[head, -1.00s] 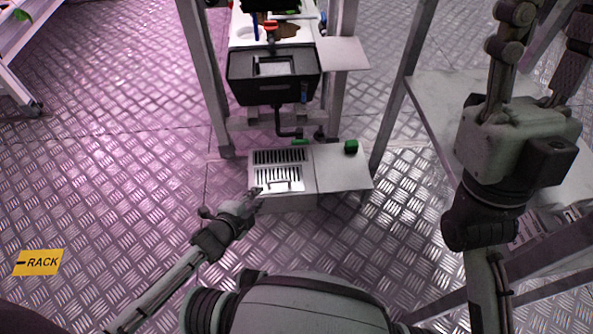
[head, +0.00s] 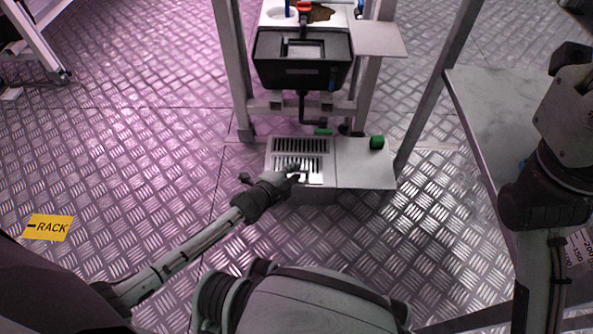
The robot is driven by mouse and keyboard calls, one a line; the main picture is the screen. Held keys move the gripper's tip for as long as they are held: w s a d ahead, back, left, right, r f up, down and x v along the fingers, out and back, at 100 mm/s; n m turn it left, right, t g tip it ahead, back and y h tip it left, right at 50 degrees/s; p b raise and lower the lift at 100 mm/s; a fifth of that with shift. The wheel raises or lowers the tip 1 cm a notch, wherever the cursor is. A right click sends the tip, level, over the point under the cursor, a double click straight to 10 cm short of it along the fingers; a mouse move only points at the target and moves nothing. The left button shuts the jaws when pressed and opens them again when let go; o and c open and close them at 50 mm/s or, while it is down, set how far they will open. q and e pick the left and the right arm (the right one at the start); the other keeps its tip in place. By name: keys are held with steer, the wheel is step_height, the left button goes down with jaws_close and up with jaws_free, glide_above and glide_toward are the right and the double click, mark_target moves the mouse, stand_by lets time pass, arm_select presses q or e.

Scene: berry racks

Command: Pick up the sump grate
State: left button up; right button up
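The sump grate (head: 301,146) is a pale slotted plate lying flat in the top of the low grey sump box (head: 362,176) on the floor. Its front edge and handle are partly hidden by my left gripper (head: 296,174). That gripper reaches in from the left and is over the front part of the grate, at the handle. The fingers are small and dark here, so I cannot tell whether they are open or shut on the handle. My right gripper is out of the picture; only part of my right arm shows at the right edge.
A black tank (head: 302,73) on a rack frame with upright posts stands just behind the sump box. A green knob (head: 376,142) sits on the box's right side. A grey table (head: 490,110) stands at right. A yellow RACK label (head: 48,227) lies on the open floor at left.

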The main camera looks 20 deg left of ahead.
arm_select(q)
jaws_close()
steer(key=shift+r, duration=0.15)
